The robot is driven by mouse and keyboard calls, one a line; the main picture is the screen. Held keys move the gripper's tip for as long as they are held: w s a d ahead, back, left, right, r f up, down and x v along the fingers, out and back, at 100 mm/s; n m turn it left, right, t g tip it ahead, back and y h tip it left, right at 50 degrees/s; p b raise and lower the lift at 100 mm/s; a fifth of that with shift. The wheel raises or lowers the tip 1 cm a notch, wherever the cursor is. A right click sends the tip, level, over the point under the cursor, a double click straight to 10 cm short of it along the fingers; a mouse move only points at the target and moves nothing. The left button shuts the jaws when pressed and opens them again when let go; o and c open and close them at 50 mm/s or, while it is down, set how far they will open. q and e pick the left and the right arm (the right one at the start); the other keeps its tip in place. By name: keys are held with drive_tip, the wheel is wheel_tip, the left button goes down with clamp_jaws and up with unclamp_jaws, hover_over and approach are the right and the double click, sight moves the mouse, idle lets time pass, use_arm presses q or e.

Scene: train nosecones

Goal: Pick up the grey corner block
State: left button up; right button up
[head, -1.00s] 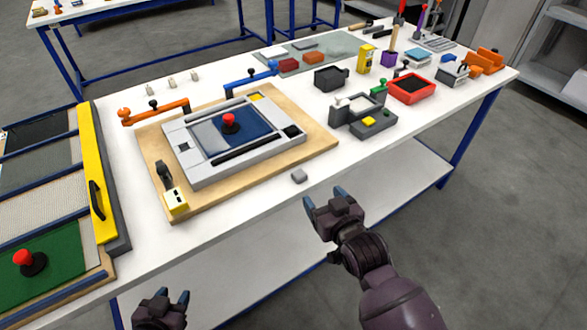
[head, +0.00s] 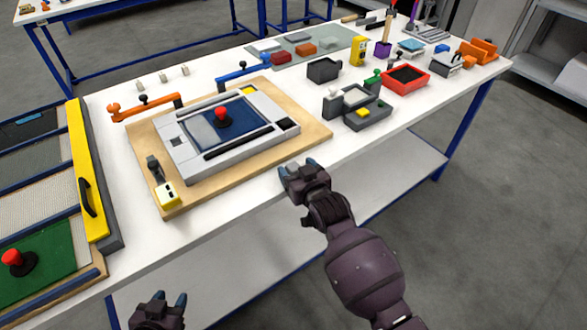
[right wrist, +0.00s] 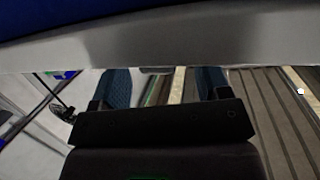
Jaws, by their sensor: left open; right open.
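The small grey corner block (head: 292,166) is at the front edge of the white table, mostly hidden by my right gripper (head: 298,168). My right gripper is open, with its fingertips at the table's front edge around the block. In the right wrist view, the two blue fingers of my right gripper (right wrist: 164,78) stand apart, and a small grey shape lies between their tips, likely the block. Contact cannot be told. My left gripper (head: 160,305) is open and empty at the bottom left, in front of and below the tabletop.
A wooden board (head: 305,137) with a grey frame and red knob lies behind my right gripper. A yellow-edged panel (head: 88,180) stands at the left. A grey fixture (head: 372,120), a red tray (head: 405,79) and several small parts lie at the right. The front right tabletop is clear.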

drive_tip(key=shift+w+a, duration=0.1)
drive_tip(key=shift+w, duration=0.05)
drive_tip(key=c, duration=0.9)
drive_tip(key=shift+c, duration=0.5)
drive_tip(key=shift+r, duration=0.1)
